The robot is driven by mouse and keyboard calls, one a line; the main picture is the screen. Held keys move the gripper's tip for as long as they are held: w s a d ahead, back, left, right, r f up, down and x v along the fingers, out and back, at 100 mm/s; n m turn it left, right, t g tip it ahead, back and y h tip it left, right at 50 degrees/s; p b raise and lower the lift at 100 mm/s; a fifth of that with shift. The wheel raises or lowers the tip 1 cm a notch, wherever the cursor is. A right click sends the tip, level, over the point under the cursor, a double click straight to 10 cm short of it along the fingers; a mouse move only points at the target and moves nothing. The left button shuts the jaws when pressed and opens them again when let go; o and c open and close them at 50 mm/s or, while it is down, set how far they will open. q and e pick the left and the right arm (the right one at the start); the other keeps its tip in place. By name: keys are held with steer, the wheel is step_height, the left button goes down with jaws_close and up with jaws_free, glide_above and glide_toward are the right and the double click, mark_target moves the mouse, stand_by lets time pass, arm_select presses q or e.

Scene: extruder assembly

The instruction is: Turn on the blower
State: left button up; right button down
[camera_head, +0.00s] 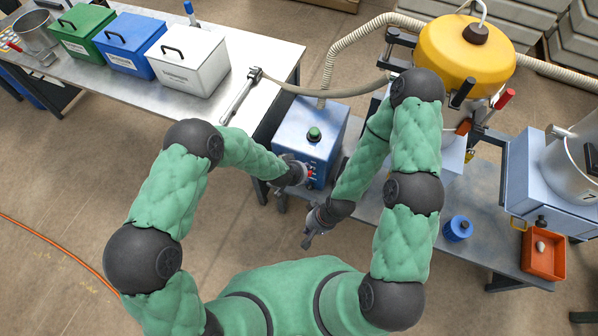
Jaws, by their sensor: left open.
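A blue box (322,122), which looks like the blower, stands on the table with a green knob (314,134) on top. A ribbed hose (331,70) rises behind it. Its front panel has small red and dark controls, partly hidden by my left gripper. My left gripper (308,174) is open, right at that front panel; I cannot tell if it touches a control. My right gripper (308,238) points down, lower in the picture and apart from the box, over the floor in front of the table. Its fingers are too small to read.
A yellow-topped hopper (467,52) stands to the right, partly behind my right arm. A blue spool-like part (458,228) and an orange tray (543,253) are on the right table. Green (82,32), blue (130,44) and white (187,62) bins stand on the left table.

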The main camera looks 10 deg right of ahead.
arm_select(q)
steer(key=shift+v, duration=2.15)
steer(key=s+a+f+n+g+y, duration=0.1)
steer(key=s+a+f+n, duration=0.15)
steer(key=a, duration=0.35)
steer(key=s+a+f+n+g, duration=0.1)
steer(key=s+a+f, duration=0.25)
steer(key=a, duration=0.35)
steer(key=s+a+n+g, duration=0.2)
steer(key=s+a+n, duration=0.2)
steer(key=s+a, duration=0.3)
steer(key=s, duration=0.5)
steer(key=shift+s+f+b, duration=0.2)
steer(key=shift+s+b, duration=0.15)
steer(key=shift+s, duration=0.05)
